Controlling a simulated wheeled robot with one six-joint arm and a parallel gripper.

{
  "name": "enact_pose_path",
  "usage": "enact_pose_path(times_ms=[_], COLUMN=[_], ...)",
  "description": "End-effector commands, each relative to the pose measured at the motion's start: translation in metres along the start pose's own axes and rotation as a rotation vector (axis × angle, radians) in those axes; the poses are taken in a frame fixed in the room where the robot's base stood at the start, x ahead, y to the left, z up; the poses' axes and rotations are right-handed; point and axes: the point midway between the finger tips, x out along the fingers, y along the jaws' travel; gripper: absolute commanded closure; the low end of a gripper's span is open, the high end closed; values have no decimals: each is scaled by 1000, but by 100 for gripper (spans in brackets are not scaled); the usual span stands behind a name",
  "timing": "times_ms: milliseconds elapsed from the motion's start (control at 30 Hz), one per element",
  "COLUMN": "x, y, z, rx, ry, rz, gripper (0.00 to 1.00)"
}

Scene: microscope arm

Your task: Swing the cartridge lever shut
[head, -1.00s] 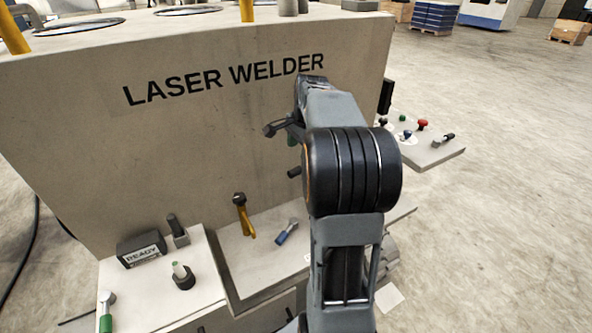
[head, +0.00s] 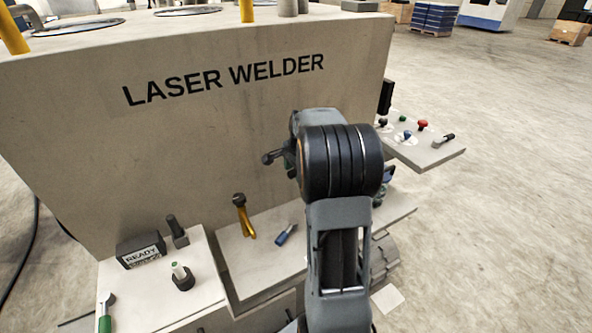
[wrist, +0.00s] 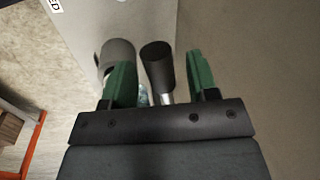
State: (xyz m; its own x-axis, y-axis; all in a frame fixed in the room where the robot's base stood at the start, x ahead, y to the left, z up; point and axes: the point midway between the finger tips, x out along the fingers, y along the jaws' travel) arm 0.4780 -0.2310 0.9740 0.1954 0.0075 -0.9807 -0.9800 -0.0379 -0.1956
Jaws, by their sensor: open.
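A lever with a black cylindrical handle (wrist: 157,62) and a bright metal shaft shows in the wrist view; I take it for the cartridge lever. My gripper (wrist: 159,66) is open, with one green finger on each side of this handle. A gap shows between the handle and each finger, so neither visibly touches it. In the head view my own arm hides the lever, and most of my gripper is hidden too.
A grey cylinder (wrist: 116,50) stands close by the left finger. The welder's tall panel (head: 130,150) rises behind my arm. A yellow lever (head: 242,215), a blue-handled lever (head: 286,235) and a READY box (head: 141,250) are left of my arm. A control shelf (head: 430,153) juts out at right.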

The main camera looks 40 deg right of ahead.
Motion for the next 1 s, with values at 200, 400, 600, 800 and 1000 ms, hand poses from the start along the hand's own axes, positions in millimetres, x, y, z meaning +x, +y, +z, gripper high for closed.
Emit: enact_pose_path(times_ms=[200, 400, 600, 800, 1000], x=[0, 0, 0, 0, 0], y=[0, 0, 0, 0, 0], z=[0, 0, 0, 0, 9], rx=[0, 0, 0, -1, -49], ry=[0, 0, 0, 0, -10], rz=[0, 0, 0, 0, 0], gripper=[63, 82, 100, 100, 100])
